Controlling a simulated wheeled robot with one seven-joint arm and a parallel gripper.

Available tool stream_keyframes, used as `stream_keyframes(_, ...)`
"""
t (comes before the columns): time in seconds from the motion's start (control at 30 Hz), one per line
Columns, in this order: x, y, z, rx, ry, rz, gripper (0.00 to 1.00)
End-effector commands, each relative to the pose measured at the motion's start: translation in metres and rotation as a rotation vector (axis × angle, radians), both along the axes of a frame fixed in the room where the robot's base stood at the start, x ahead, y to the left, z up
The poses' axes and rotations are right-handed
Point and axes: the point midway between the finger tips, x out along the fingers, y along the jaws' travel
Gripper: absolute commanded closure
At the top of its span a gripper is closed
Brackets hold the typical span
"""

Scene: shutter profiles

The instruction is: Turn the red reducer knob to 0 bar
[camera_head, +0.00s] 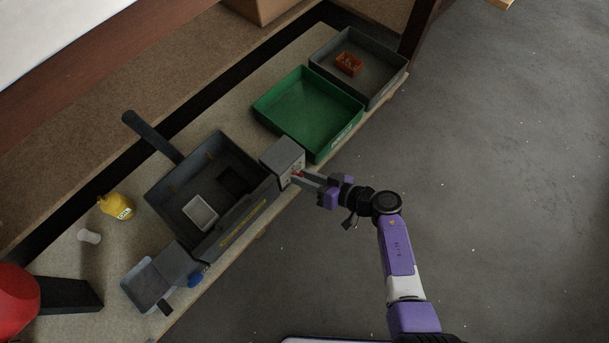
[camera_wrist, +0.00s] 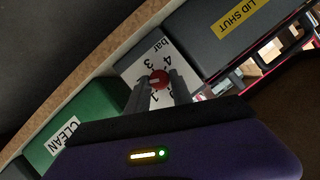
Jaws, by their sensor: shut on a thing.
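The red reducer knob (camera_wrist: 158,79) sits on a white dial plate (camera_wrist: 151,57) marked "bar" with several numbers, of which 4, 3 and 1 can be read. A pale line shows on the knob's face; which number it points to I cannot tell. My gripper (camera_wrist: 161,88) is shut on the knob, one finger on each side of it. In the head view my gripper (camera_head: 304,178) reaches from the right to the front of the grey box (camera_head: 281,157) that bears the dial, and the knob (camera_head: 297,174) is mostly hidden.
A grey open machine tray (camera_head: 166,193) with a lid lies left of the box. A green tray (camera_head: 307,111) labelled CLEAN and a grey tray (camera_head: 388,87) stand behind it. A yellow bottle (camera_head: 116,206) stands on the bench at left. Floor at right is clear.

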Motion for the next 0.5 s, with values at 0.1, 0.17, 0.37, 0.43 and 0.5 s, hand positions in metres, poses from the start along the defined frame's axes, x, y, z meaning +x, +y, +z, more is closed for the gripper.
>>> stream_keyframes(0.1,-0.0012,-0.0005,0.0044,-0.038,-0.044,-0.002,1.00)
stream_keyframes(0.17,-0.0015,-0.0005,0.0052,-0.064,-0.077,-0.003,1.00)
stream_keyframes(0.37,-0.0035,0.0005,0.0051,-0.170,-0.212,-0.002,1.00)
stream_keyframes(0.43,-0.0039,0.0007,0.0044,-0.211,-0.264,-0.002,1.00)
stream_keyframes(0.5,-0.0046,0.0011,0.0032,-0.252,-0.316,-0.002,1.00)
